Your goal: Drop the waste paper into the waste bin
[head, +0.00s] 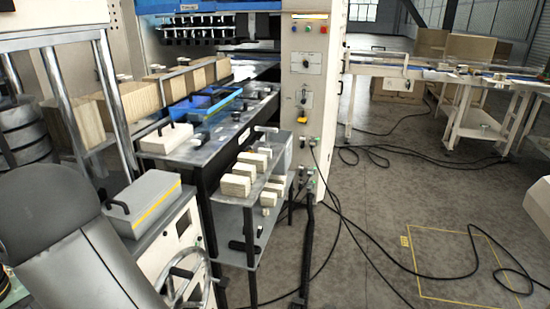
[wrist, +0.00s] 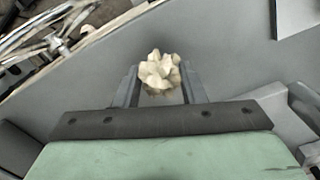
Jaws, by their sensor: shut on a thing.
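The waste paper (wrist: 160,70) is a crumpled, cream-coloured ball in the wrist view. My gripper (wrist: 160,82) is shut on it, with a grey finger on either side, and the ball sticks out past the fingertips. A wide grey surface lies behind the ball in the wrist view; I cannot tell how far away it is. In the head view neither my gripper nor the paper shows; only a dark part of my arm fills the lower left. I cannot make out a waste bin in either view.
A grey shelf cart (head: 236,203) with stacked pale blocks stands before the machine. A handwheel (head: 187,279) is on the machine's near side. Black cables (head: 372,248) cross the floor near a yellow floor outline (head: 449,300). A white bench (head: 470,125) stands at the back right.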

